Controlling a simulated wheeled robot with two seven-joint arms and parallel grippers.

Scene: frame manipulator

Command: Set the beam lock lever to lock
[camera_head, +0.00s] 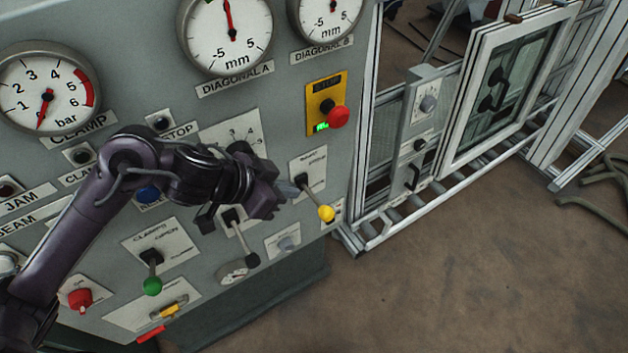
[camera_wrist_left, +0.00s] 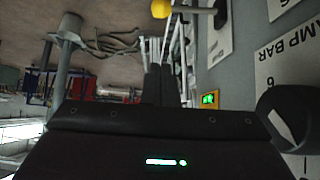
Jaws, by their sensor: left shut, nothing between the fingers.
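A lever with a yellow ball knob (camera_head: 326,213) sticks out of the grey panel, angled down to the right from its white label plate. Its plate text is too small to read, so I cannot tell if it is the beam lock lever. The yellow knob also shows at the top of the left wrist view (camera_wrist_left: 161,8). My left gripper (camera_head: 287,189) is shut and empty, just left of this lever; contact cannot be told. A black-knobbed lever (camera_head: 252,260) hangs below the gripper, and a green-knobbed lever (camera_head: 152,286) is lower left. My right gripper is out of view.
Round gauges (camera_head: 229,34) line the panel top. A red stop button (camera_head: 337,117) on a yellow plate sits right of my gripper. A red knob (camera_head: 79,298) is lower left. An aluminium frame with a glass door (camera_head: 507,82) stands at right, above open brown floor.

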